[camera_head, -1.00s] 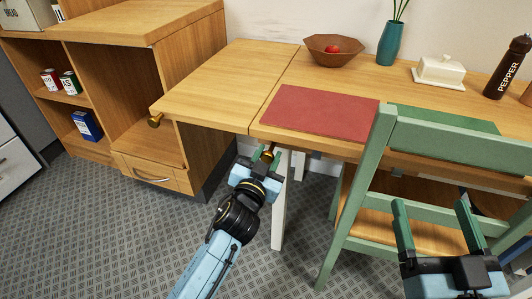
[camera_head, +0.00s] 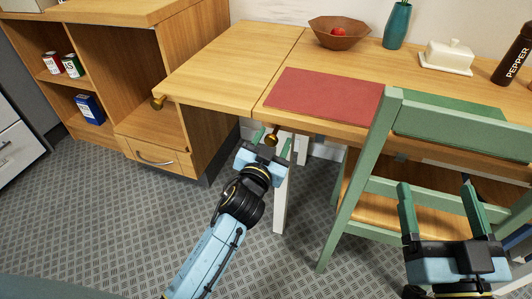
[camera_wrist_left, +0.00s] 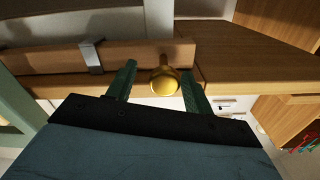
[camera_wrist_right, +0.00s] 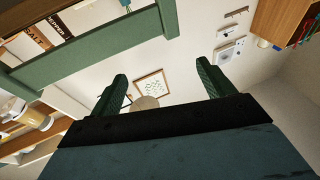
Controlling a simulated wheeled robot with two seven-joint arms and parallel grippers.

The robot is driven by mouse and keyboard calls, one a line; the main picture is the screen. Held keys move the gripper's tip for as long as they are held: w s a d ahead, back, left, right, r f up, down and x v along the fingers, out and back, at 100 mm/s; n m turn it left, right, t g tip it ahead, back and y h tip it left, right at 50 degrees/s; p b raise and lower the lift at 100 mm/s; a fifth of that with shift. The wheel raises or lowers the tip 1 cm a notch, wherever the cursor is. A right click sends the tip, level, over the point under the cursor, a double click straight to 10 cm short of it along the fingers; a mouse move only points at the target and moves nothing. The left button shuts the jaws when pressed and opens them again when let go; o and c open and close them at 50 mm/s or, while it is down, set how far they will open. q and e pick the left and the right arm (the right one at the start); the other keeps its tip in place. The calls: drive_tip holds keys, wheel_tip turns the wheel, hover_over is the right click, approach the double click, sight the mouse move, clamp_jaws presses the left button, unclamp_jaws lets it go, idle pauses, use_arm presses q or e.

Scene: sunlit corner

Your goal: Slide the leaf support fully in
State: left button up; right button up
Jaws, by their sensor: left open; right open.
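The wooden table has a raised leaf (camera_head: 225,70) at its left end. A brass knob (camera_head: 272,137) sits under the front edge, near the seam between leaf and top. My left gripper (camera_head: 271,145) is open with its fingers either side of this knob. In the left wrist view the brass knob (camera_wrist_left: 163,82) shows between the green fingers, apart from both. A second brass knob (camera_head: 158,102) sticks out at the leaf's left corner. The support bar behind the knobs is mostly hidden. My right gripper (camera_head: 438,190) is open and empty, in front of the green chair.
The green chair (camera_head: 365,170) stands at the table front, right of my left gripper. A white table leg (camera_head: 281,200) is just beside that gripper. A wooden cabinet (camera_head: 205,110) stands at the left. A red mat (camera_head: 322,97) and bowl (camera_head: 340,35) are on the table.

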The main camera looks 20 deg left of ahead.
use_arm(q)
drive_tip(key=s+p, duration=0.1)
drive_tip(key=s, duration=0.4)
drive_tip(key=shift+s, duration=0.1)
drive_tip(key=s+p, duration=0.1)
drive_tip(key=s, duration=0.7)
drive_tip(key=shift+p, duration=0.35)
use_arm(e)
wheel_tip(320, 180, down, 11)
drive_tip(key=s+d+g+h, duration=0.1)
drive_tip(key=d+g+h, duration=0.1)
drive_tip(key=g, duration=0.5)
drive_tip(key=shift+s+d+g+h, duration=0.3)
drive_tip(key=shift+s+d+h, duration=0.05)
drive_tip(key=shift+h, duration=0.15)
